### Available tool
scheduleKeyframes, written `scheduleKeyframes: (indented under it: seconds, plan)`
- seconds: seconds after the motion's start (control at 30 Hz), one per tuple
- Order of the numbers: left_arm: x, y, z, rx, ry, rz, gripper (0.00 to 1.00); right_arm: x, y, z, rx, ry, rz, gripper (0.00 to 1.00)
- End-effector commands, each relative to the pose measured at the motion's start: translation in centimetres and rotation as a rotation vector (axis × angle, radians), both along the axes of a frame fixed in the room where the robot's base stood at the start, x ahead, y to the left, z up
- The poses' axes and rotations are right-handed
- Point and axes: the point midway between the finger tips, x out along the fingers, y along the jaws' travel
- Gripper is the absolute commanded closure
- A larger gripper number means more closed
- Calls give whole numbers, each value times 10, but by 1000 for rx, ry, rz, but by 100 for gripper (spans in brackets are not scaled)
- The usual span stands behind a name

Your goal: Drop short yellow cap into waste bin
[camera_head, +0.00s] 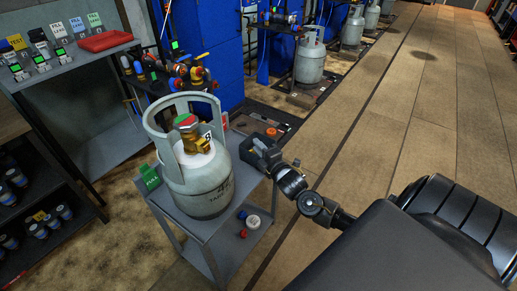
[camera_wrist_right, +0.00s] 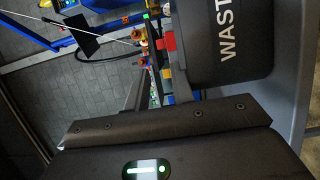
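A dark bin lettered "WAST" (camera_wrist_right: 235,40) fills the upper right of the right wrist view, close to my right gripper. My right gripper (camera_head: 262,150) is at the right edge of the small grey table in the head view. Its fingertips cannot be made out, so its opening and any held thing are hidden. I cannot pick out a short yellow cap for certain. A red-and-white cap (camera_head: 253,221) and a small blue cap (camera_head: 243,214) lie on the table's front right. My left gripper is not in view.
A grey gas cylinder (camera_head: 205,182) with a brass valve stands on the small table (camera_head: 222,243), left of my right gripper. A green "FULL" sign (camera_head: 149,177) stands beside it. A red tray (camera_head: 105,40) lies on the back-left bench. The floor on the right is clear.

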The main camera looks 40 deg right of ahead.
Motion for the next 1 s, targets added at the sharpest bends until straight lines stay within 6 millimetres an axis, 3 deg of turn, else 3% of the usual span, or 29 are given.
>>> scheduleKeyframes:
  seconds: [0.13,0.2,0.5,0.7,1.0]
  plan:
    - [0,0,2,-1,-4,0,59,-1,1,5,0,7,2,71]
    - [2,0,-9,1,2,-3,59,-6,2,9,1,10,2,71]
    - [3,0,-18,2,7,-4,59,-72,8,9,2,10,2,71]
    - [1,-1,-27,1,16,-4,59,-105,11,10,1,7,1,71]
    - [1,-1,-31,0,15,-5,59,-120,12,10,2,4,-1,71]
